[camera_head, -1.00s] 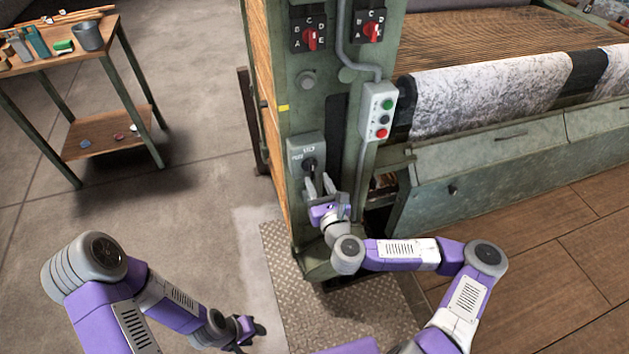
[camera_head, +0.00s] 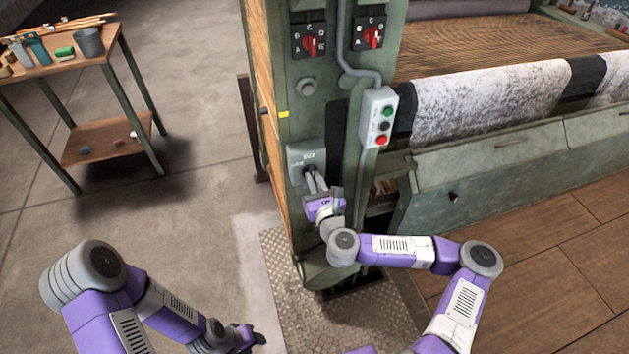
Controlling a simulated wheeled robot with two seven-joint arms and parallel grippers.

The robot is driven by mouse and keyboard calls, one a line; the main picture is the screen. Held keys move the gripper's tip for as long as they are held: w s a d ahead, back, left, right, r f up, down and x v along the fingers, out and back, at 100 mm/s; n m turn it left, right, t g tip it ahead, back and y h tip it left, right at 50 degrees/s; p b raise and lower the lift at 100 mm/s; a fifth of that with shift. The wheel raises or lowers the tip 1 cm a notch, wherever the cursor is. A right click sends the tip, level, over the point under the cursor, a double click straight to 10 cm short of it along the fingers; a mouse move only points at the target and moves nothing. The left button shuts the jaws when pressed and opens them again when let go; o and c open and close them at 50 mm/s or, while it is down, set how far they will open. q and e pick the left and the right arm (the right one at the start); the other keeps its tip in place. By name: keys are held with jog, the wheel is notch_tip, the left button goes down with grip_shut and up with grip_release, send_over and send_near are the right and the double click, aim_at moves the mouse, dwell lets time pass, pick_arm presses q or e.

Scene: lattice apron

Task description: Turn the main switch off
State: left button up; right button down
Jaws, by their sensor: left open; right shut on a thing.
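The main switch (camera_head: 298,155) is a grey-green plate with a dark rotary knob, low on the machine's green post. My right gripper (camera_head: 313,178) is at the plate, its fingers close together and shut on the knob. The fingers hide most of the knob, so I cannot clearly tell which way it points. My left gripper (camera_head: 254,337) is open and empty, low over the floor near the bottom of the view, well away from the switch.
Two red rotary switches (camera_head: 310,44) (camera_head: 374,38) sit higher on the machine. A button box (camera_head: 378,117) with green, black and red buttons is right of the post. A wooden table (camera_head: 62,63) with tools stands far left. Floor between is clear.

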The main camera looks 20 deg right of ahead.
jog(key=shift+a+f+n+p, duration=0.1)
jog(key=shift+n+p, duration=0.75)
jog(key=shift+n, duration=2.1)
jog(key=shift+a+f+n+p, duration=0.15)
jog(key=shift+n+p, duration=0.75)
jog(key=shift+n, duration=2)
jog(key=shift+a+f+n+p, duration=0.1)
jog(key=shift+n+p, duration=0.75)
jog(key=shift+n, duration=2.4)
jog(key=c, duration=1.1)
grip_release()
jog(key=shift+c, duration=0.2)
